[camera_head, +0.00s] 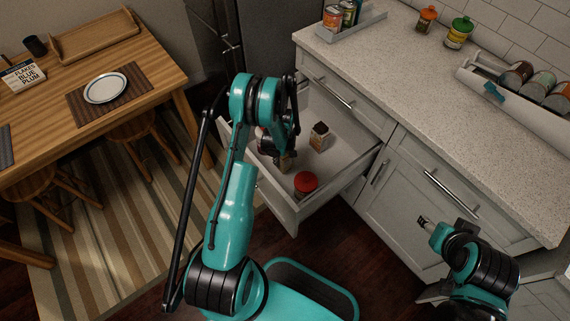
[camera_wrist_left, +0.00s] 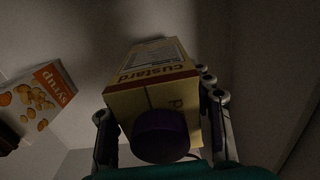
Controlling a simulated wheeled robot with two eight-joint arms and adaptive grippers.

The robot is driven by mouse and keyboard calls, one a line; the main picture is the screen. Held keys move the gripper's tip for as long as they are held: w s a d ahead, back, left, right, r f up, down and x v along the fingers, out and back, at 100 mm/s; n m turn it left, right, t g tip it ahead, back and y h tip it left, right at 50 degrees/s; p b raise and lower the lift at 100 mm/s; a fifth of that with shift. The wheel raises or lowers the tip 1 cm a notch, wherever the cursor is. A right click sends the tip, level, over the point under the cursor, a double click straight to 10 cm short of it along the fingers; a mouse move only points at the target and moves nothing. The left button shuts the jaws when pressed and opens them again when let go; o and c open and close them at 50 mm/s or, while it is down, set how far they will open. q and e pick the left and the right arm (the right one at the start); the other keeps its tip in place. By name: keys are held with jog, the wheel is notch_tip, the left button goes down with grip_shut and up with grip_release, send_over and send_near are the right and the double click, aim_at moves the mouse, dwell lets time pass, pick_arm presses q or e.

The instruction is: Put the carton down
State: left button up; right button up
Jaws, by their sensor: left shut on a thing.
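My left gripper (camera_head: 284,153) reaches down into the open drawer (camera_head: 341,180). It is shut on the yellow custard carton (camera_head: 287,163), one finger on each side. In the left wrist view the custard carton (camera_wrist_left: 150,95) shows its lettering and a dark purple cap towards the camera. I cannot tell whether its base touches the drawer floor. A syrup carton (camera_head: 320,136) stands in the drawer to the right of it, and shows at the left of the wrist view (camera_wrist_left: 38,100). My right arm is at the lower right; its gripper (camera_head: 425,222) is too small to read.
A red-lidded jar (camera_head: 305,184) stands near the drawer's front. Part of another item (camera_head: 264,140) shows behind my left gripper. The counter (camera_head: 420,90) above holds a tray (camera_head: 345,28) and several jars and cans. Free drawer floor shows between the carton and the jar.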

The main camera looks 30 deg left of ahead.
pick_arm(q)
notch_tip(320, 180, down, 4)
jog(key=shift+r+b, duration=0.15)
jog(key=shift+b, duration=0.55)
jog(key=shift+r, duration=0.1)
jog(key=o, duration=1.7)
jog(key=shift+c, duration=0.2)
